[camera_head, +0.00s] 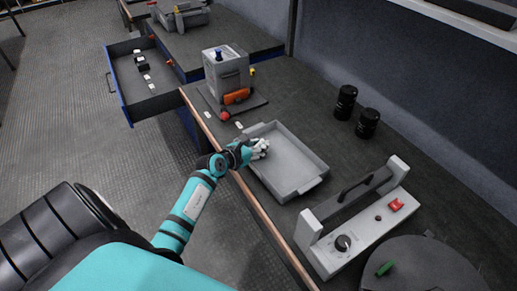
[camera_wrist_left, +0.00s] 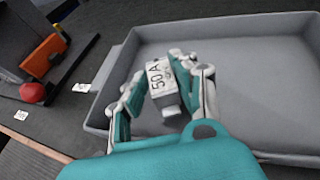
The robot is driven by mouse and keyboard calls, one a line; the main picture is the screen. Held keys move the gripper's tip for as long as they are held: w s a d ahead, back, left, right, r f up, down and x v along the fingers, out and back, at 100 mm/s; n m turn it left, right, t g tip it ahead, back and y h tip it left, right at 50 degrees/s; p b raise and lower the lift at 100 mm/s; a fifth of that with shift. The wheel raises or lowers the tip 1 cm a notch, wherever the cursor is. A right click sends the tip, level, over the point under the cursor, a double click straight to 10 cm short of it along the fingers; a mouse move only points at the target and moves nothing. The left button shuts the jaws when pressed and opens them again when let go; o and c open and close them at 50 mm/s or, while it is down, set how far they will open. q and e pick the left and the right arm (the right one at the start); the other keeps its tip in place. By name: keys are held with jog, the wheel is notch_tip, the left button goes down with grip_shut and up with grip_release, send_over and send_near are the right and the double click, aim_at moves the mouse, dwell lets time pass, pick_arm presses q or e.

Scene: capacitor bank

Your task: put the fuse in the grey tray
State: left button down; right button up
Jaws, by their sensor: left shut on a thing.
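The fuse (camera_wrist_left: 160,82) is a small whitish block marked "50A" with a metal end. My left gripper (camera_wrist_left: 167,92) is shut on it, with a finger on each side, and the fuse is over the grey tray in the left wrist view. The grey tray (camera_head: 297,170) lies on the bench, with its bottom bare and empty in the head view. My left gripper (camera_head: 262,148) shows there at the tray's left side, at its rim. The fuse is hard to make out in the head view. My right gripper is not in view.
A grey box unit (camera_head: 226,72) with an orange part (camera_head: 236,96) and red knob (camera_head: 225,116) stands behind the tray. Two black cylinders (camera_head: 345,102) stand to the right. A control panel with handle (camera_head: 345,235) lies in front. An open drawer (camera_head: 150,100) is far left.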

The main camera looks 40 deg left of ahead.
pick_arm(q)
jog(key=shift+f, duration=0.8)
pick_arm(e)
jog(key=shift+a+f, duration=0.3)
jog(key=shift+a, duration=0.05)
pick_arm(q)
jog(key=shift+f, duration=0.1)
